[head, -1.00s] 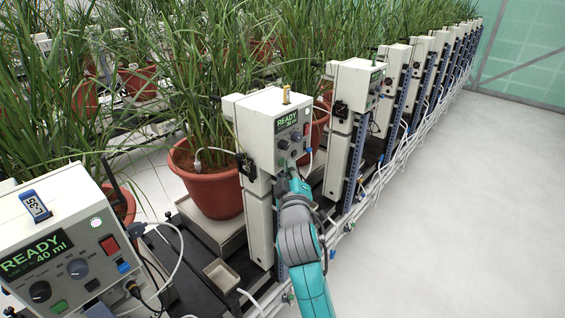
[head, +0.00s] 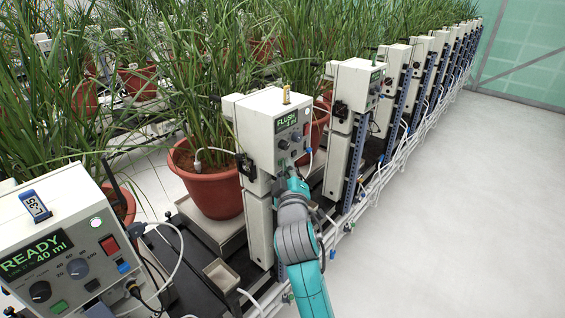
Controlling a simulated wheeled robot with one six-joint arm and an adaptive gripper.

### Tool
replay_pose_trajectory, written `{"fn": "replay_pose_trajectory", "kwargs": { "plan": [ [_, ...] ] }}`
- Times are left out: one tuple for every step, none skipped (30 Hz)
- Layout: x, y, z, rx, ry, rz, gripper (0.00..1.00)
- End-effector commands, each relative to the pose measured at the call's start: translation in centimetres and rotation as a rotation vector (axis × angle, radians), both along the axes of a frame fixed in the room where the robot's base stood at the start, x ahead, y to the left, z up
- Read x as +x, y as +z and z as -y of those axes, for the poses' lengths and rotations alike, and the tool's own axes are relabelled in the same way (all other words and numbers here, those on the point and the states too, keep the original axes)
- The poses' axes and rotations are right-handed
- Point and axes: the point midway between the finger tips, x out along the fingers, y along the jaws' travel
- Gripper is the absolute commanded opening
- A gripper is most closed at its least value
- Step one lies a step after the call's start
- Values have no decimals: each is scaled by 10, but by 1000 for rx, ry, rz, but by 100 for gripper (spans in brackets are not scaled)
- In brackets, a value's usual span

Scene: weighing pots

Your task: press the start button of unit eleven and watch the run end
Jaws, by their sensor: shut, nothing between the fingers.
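The unit in front of my arm is a pale box (head: 256,112) on a post, with a small yellow tag (head: 286,94) on top. I cannot read a unit number on it. Its green display (head: 287,119) reads "FLUSH" with a smaller line below. Dark knobs sit under the display. My teal and grey arm reaches up to the lower part of this panel. My gripper (head: 288,171) is shut and empty at the panel's lower edge; I cannot tell whether it touches. The start button is not clearly visible behind it.
A nearer unit (head: 66,240) at the left reads "READY 40 ml" and has a blue tag. A red pot (head: 206,190) with grass stands left of the middle unit. More units recede to the right. Hoses (head: 360,195) run low along the row. The pale floor (head: 450,230) is clear.

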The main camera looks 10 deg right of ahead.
Motion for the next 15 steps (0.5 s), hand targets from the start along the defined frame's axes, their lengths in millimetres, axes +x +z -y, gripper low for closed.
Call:
{"fn": "replay_pose_trajectory", "kwargs": {
  "plan": [
    [-1, 0, 1, 0, 0, 0, 0],
    [-2, 0, 1, 0, 0, 0, 0],
    [-3, 0, 2, -1, -1, -1, 0],
    [-4, -1, 3, -1, -1, -1, 0],
    [-5, -1, 4, -1, -1, -1, 0],
    [-7, -1, 5, -1, -1, -1, 0],
    [-8, 0, 6, -1, -1, -1, 0],
    [-9, 0, 7, -1, -1, -1, 0],
    [-11, 0, 8, 0, -1, -1, 0],
    [-12, 0, 8, 0, 0, 0, 0],
    [-12, 0, 9, 0, -1, -1, 0],
    [-12, 0, 9, 0, -1, -1, 0],
    [-12, 0, 9, 0, 0, 0, 0],
    [-12, 0, 9, 0, 0, 0, 0],
    [-12, 0, 9, 0, 0, 0, 0]
  ]
}}
